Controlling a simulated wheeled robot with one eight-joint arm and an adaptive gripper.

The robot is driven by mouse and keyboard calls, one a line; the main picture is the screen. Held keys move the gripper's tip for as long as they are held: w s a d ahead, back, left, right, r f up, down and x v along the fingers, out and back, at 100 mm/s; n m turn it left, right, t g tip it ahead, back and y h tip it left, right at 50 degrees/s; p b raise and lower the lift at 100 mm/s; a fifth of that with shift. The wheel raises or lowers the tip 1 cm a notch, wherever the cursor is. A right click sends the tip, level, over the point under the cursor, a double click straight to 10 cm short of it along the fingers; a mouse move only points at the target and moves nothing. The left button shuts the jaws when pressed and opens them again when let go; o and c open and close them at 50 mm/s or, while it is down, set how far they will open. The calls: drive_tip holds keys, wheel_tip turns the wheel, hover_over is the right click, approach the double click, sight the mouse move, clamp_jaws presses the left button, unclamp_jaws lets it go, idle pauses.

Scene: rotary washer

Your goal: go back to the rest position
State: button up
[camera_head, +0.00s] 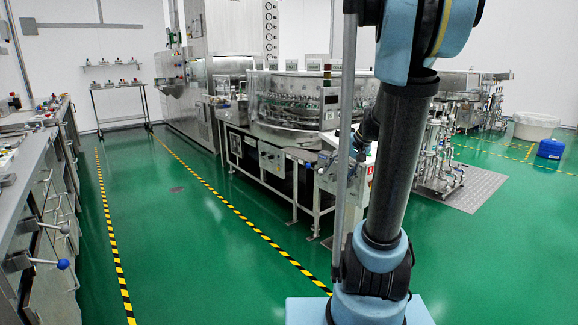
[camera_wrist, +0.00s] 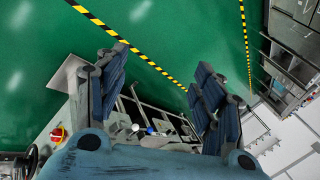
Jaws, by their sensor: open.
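My gripper (camera_wrist: 158,92) shows in the wrist view with its two dark padded fingers spread apart. It is open, and nothing is between the fingers. Behind and below the gap, parts of a metal machine frame show at some distance. My arm, pale blue and black, stands upright at the right of centre in the head view; the gripper itself is not visible there. The rotary washer (camera_head: 285,105), a large round steel machine, stands in the middle of the head view, partly hidden behind my arm.
A workbench with levers (camera_head: 40,190) runs along the left edge. A wheeled cart (camera_head: 120,90) stands by the back wall. A white tub (camera_head: 536,125) and a blue drum (camera_head: 550,149) are at the far right. The green floor (camera_head: 165,235) between the striped lines is clear.

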drive_tip(key=s+f+n+h, duration=0.1)
drive_tip(key=s+f, duration=0.4)
drive_tip(key=s, duration=0.7)
drive_tip(key=s+d+f+n+g+h, duration=0.1)
drive_tip(key=s+f+h, duration=0.3)
drive_tip(key=s, duration=0.9)
drive_tip(key=shift+s+f+n, duration=0.25)
drive_tip(key=shift+f+n, duration=0.35)
drive_tip(key=shift+n, duration=0.1)
